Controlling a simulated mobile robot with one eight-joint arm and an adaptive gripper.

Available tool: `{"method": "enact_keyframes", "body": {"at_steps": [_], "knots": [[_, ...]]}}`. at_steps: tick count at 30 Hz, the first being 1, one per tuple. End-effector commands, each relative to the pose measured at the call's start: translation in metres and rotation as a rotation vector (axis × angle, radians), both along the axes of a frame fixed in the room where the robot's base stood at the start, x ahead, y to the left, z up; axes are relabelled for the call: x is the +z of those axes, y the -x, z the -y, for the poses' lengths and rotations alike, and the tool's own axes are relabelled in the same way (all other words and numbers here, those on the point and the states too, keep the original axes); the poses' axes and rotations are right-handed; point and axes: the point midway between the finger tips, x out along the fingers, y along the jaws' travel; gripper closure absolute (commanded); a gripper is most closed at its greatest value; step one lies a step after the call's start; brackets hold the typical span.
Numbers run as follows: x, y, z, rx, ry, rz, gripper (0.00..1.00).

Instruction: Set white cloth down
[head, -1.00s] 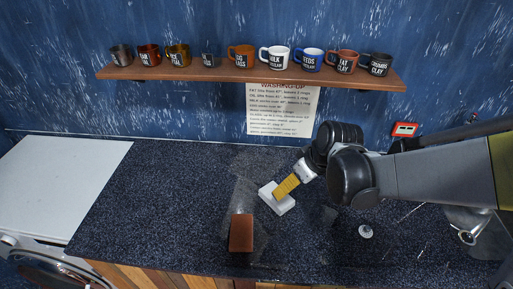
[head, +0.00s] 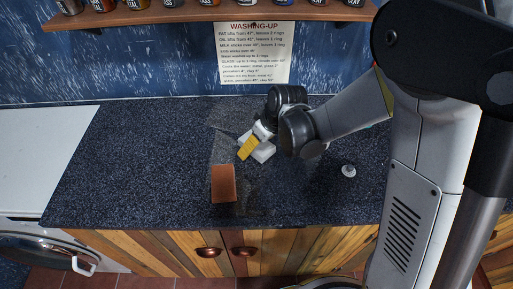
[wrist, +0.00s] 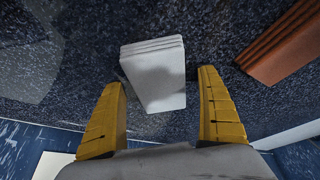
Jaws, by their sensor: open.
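The white cloth (wrist: 155,75) is a folded, layered block lying on the dark speckled countertop. In the head view the white cloth (head: 262,151) is partly hidden behind my gripper (head: 246,148). My gripper has yellow fingers. In the wrist view the fingers of my gripper (wrist: 160,112) are spread apart, with the cloth lying beyond and between them. The fingers look clear of the cloth, and nothing shows held in them.
A brown block (head: 223,184) lies on the countertop (head: 120,160) to the left of the cloth, near the front edge. A round metal drain piece (head: 348,171) is to the right. The left countertop is clear.

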Motion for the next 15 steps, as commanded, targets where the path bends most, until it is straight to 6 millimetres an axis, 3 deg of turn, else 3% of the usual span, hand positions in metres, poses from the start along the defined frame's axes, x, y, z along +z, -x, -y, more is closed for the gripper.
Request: {"method": "enact_keyframes", "body": {"at_steps": [4,5,9,12,15], "knots": [[0.0014,0.0003,0.0002,0.0,0.0,0.0,0.14],[0.0015,0.0002,0.0002,0.0,0.0,0.0,0.19],[0.0016,0.0002,0.0002,0.0,0.0,0.0,0.62],[0.0016,0.0003,0.0003,0.0,0.0,0.0,0.7],[0.0016,0.0003,0.0003,0.0,0.0,0.0,0.7]]}}
